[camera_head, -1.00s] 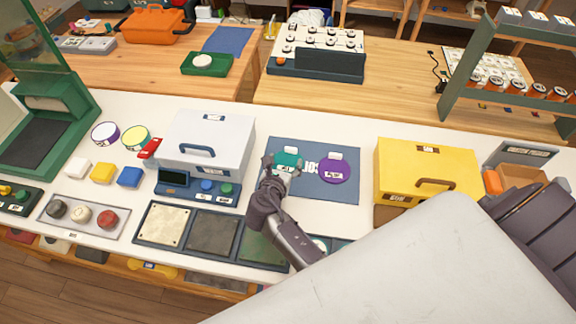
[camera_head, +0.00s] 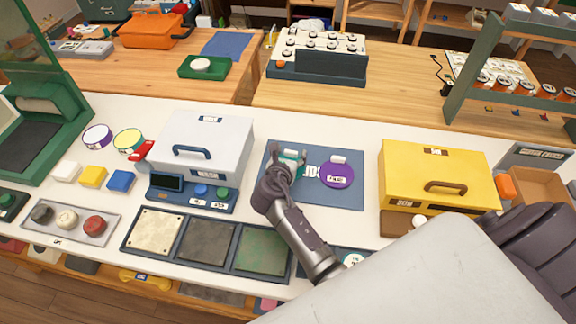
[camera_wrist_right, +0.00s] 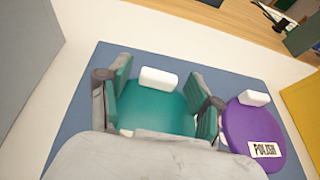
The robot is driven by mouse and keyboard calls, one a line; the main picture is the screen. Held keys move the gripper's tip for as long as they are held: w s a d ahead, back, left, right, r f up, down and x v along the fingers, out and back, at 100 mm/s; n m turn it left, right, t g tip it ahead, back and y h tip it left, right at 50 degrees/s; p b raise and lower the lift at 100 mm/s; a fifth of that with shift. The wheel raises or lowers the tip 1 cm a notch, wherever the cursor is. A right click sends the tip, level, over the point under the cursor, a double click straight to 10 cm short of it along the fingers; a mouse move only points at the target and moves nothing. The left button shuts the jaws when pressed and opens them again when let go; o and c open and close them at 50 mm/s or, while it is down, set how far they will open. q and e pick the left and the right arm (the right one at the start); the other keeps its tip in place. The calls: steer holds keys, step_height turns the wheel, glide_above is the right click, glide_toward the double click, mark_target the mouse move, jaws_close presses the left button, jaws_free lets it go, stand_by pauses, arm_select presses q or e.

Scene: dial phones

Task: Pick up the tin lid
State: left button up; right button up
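The teal lid with a white block handle (camera_wrist_right: 150,108) lies on the blue mat (camera_head: 310,196) in the wrist view. In the head view it is mostly hidden behind my right gripper (camera_head: 286,168), with its handle (camera_head: 292,155) showing. My right gripper's fingers (camera_wrist_right: 160,82) are apart on either side of the teal lid, with a gap to the handle. No label on the teal lid is visible. A purple lid (camera_head: 337,176) with a white handle lies to its right; its label reads "POLISH" in the wrist view (camera_wrist_right: 250,125). My left gripper is not in view.
A white box with a blue handle (camera_head: 203,141) stands left of the mat, and a yellow box (camera_head: 433,163) stands right. Dark-framed panels (camera_head: 207,240) lie in front. A purple-rimmed disc (camera_head: 97,137) and a green-rimmed disc (camera_head: 128,141) lie at the left.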

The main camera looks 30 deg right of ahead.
steer(key=c, duration=0.8)
steer(key=shift+c, duration=0.7)
steer(key=shift+r, duration=0.1)
